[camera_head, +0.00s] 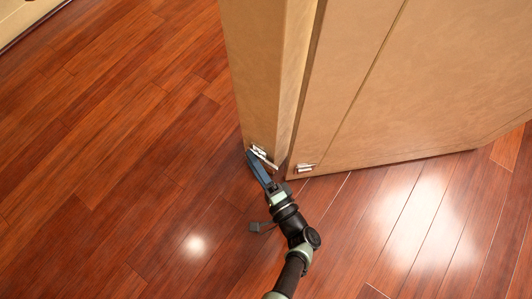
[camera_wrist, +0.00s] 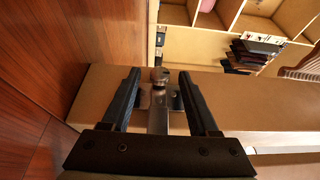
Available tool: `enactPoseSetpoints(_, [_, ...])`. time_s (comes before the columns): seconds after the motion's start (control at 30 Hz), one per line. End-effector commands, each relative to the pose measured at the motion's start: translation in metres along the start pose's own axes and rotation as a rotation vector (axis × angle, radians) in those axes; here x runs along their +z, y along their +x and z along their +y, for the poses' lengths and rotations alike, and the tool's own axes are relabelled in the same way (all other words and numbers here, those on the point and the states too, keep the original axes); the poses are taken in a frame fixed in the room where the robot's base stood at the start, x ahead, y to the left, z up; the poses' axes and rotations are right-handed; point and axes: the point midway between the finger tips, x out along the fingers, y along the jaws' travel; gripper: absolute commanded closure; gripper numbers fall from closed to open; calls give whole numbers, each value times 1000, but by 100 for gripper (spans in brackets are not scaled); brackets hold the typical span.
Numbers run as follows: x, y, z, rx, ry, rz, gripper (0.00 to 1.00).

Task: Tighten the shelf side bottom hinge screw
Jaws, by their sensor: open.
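My gripper (camera_head: 254,160) is at the lower edge of the tan shelf side (camera_head: 262,70), beside the silver bottom hinge (camera_head: 265,157) there. In the wrist view, my gripper (camera_wrist: 159,76) is open, with its two dark fingers either side of the hinge. A round-headed metal screw (camera_wrist: 158,76) shows between the fingertips, with the hinge's metal arm (camera_wrist: 158,118) running toward the camera below it. I cannot tell whether a finger touches the screw. The fingers partly hide the hinge plate.
A tan door (camera_head: 400,90) stands right of the shelf side, with another silver hinge part (camera_head: 305,168) at its lower left corner. The wrist view shows open shelves with dark stacked items (camera_wrist: 252,52) and a pink item (camera_wrist: 207,5). The wooden floor (camera_head: 110,150) is clear at left.

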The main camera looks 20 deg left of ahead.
Motion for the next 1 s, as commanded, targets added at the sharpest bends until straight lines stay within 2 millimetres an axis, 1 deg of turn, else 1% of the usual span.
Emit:
enactPoseSetpoints(0.07, [-1, -2, 0, 0, 0, 2, 40])
enactPoseSetpoints(0.17, [-1, -11, -1, 1, 1, 4, 40])
enactPoseSetpoints(0.27, [-1, -29, -3, 0, 3, 5, 40])
enactPoseSetpoints(0.5, [-1, -83, -2, 0, 2, 7, 40])
enactPoseSetpoints(0.6, [-1, -102, -1, -1, 1, 5, 40])
enactPoseSetpoints(0.7, [-1, -116, 0, 0, 0, 3, 40])
enactPoseSetpoints(0.8, [0, -125, 0, 0, 0, 2, 40])
enactPoseSetpoints(1.0, [1, -130, 0, -1, 1, -3, 40])
